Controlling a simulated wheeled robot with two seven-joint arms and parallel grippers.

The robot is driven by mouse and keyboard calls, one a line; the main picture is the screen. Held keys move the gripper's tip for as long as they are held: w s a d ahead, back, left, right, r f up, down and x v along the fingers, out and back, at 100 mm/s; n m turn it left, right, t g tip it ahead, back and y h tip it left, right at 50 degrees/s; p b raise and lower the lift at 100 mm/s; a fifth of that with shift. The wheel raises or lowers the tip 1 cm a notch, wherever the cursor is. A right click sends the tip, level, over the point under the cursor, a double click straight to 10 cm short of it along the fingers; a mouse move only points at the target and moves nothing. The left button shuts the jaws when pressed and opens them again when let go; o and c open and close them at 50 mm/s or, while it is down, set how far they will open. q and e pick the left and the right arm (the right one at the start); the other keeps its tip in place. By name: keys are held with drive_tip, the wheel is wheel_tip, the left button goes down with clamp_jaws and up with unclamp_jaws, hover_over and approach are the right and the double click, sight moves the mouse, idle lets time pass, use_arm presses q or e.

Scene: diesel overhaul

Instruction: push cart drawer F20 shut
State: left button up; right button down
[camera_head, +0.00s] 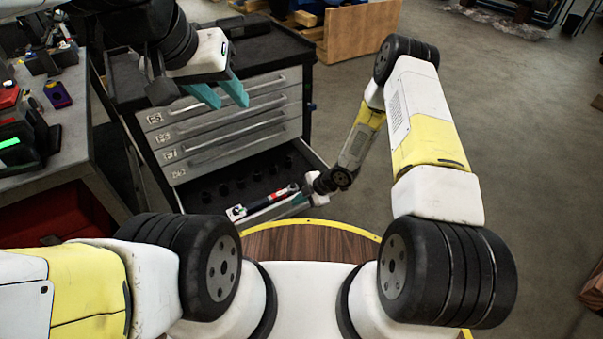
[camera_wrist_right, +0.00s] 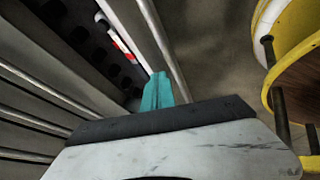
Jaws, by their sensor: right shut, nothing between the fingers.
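The low drawer (camera_head: 215,190) of the grey tool cart stands pulled out, with its front panel (camera_head: 280,211) towards me. I cannot read its label. Dark round sockets and a long red and silver tool (camera_head: 268,201) lie inside. My right gripper is shut and empty; its teal fingertips (camera_wrist_right: 158,78) are at the drawer's front panel and bar handle (camera_wrist_right: 163,45) in the right wrist view. I cannot tell whether they touch. My left gripper (camera_head: 226,98) is open and empty, in front of the upper drawers.
The upper cart drawers (camera_head: 225,125) are closed, with long bar handles. A workbench (camera_head: 75,115) with several parts stands at the left. A wooden panel (camera_head: 358,35) stands behind the cart.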

sight(281, 210)
drive_tip(key=x, duration=0.6)
drive_tip(key=shift+w+a+f, duration=0.1)
drive_tip(key=shift+a+f, duration=0.05)
drive_tip(key=shift+f, duration=0.05)
use_arm(q)
drive_tip(key=shift+w+a, duration=0.1)
